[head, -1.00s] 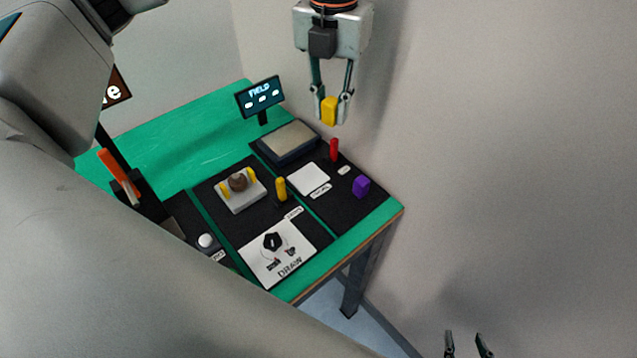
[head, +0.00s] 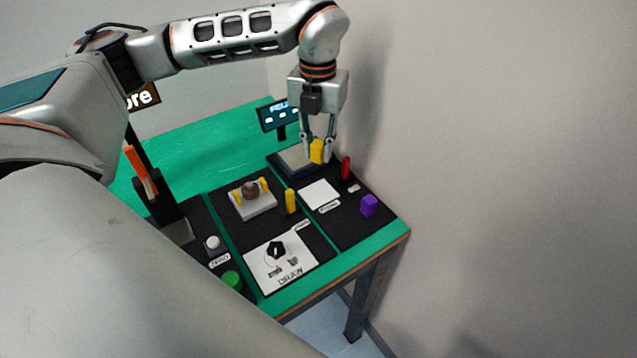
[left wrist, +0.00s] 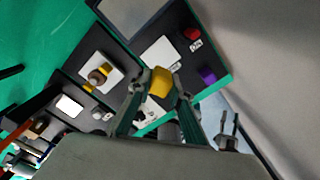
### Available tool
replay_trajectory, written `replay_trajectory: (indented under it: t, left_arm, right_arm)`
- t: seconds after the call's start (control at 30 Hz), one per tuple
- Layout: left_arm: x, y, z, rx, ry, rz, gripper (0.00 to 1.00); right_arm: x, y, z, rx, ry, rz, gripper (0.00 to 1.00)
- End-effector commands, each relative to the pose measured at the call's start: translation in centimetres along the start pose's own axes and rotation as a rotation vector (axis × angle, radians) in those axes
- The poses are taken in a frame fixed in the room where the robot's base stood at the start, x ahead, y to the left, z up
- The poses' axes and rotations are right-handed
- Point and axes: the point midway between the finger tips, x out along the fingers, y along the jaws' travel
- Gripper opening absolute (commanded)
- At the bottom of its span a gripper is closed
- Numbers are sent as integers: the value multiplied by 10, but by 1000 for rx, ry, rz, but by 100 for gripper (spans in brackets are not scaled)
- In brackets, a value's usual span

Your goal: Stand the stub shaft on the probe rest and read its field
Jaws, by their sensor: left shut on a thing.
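My left gripper (head: 318,152) is shut on a yellow piece (head: 317,151), held above the table's back right part. The yellow piece also shows between the fingertips in the left wrist view (left wrist: 160,82). A white square pad (head: 321,194) with a small label lies bare on the black mat; the label is too small to read surely. The field display (head: 281,117) stands at the back, its readout too small to read. No label marks which piece is the stub shaft. My right gripper (left wrist: 229,124) shows in the left wrist view, its fingers apart and empty.
A red post (head: 346,167), a purple block (head: 369,205) and a yellow post (head: 291,201) stand near the pad. A grey-topped tray (head: 288,162) lies behind. A white block with a brown round part (head: 250,188) stands left. A dial panel (head: 262,272) lies at the front.

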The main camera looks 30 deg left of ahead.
Motion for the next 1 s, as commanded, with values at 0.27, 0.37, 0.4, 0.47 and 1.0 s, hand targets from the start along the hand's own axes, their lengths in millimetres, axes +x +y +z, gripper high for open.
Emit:
replay_trajectory:
  t: [0.27, 0.37, 0.4, 0.47, 1.0]
  left_arm:
    - [56, 0, 0, 2, 1, 0, 0]
    - [64, 0, 0, 0, 0, 0, 0]
    - [66, 0, 1, 0, -1, 0, 0]
    - [68, 0, 1, 0, -1, 0, 0]
    - [108, 0, 1, 1, -2, 0, 0]
  right_arm:
    - [0, 0, 1, 0, 0, 0, 40]
    - [1, 0, 1, 0, -1, 0, 40]
    - [1, 0, 1, 0, -1, 0, 40]
    - [1, 0, 1, 0, -1, 0, 40]
    - [1, 0, 4, -2, -4, 0, 40]
